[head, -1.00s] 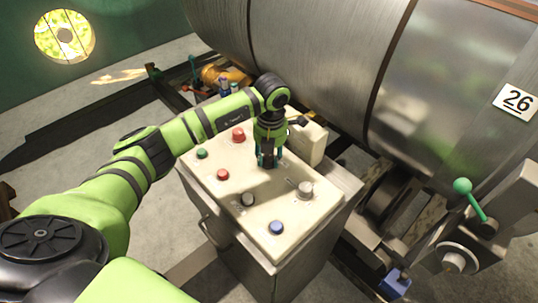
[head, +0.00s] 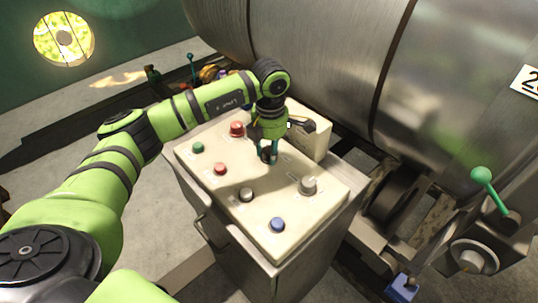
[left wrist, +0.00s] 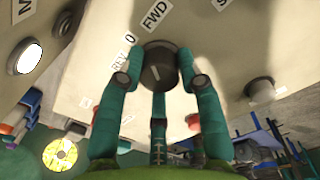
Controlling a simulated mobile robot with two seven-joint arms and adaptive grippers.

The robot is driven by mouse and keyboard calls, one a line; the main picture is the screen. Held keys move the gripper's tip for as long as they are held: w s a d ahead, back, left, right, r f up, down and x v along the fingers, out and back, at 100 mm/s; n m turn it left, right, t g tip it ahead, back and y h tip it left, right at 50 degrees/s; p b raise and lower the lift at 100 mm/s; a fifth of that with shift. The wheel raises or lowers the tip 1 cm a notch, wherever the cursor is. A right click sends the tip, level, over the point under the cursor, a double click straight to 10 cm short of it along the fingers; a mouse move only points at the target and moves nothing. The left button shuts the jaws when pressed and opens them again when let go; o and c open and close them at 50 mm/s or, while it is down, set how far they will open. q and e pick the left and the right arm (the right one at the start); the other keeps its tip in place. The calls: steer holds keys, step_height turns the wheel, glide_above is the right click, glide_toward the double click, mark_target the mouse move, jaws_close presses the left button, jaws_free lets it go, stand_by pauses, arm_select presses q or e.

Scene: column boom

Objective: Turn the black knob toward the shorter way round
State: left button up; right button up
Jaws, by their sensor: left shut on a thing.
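The black knob (left wrist: 160,66) sits on the cream panel between my left gripper's teal fingers in the left wrist view. A short pale mark shows on its face. Labels "REV", "0" and "FWD" (left wrist: 155,14) lie beside it. My left gripper (left wrist: 160,82) is shut on the knob, its fingers around the sides. In the head view the left gripper (head: 268,156) points down at the panel (head: 285,195), and the fingers and wrist mostly hide the knob. My right gripper is in neither view.
Around the gripper stand a red mushroom button (head: 237,129), green button (head: 198,148), smaller red button (head: 220,168), grey knobs (head: 308,186) and a blue button (head: 277,224). A cream box (head: 310,140) rises close behind the wrist. A large metal drum (head: 330,60) lies beyond.

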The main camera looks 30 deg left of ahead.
arm_select(q)
steer(key=shift+m+b, duration=0.75)
steer(key=shift+m, duration=0.35)
steer(key=o, duration=1.2)
steer(key=shift+d, duration=0.1)
steer(key=shift+c, duration=0.2)
step_height(320, 180, up, 12)
steer(key=shift+s, duration=0.2)
steer(key=shift+d, duration=0.1)
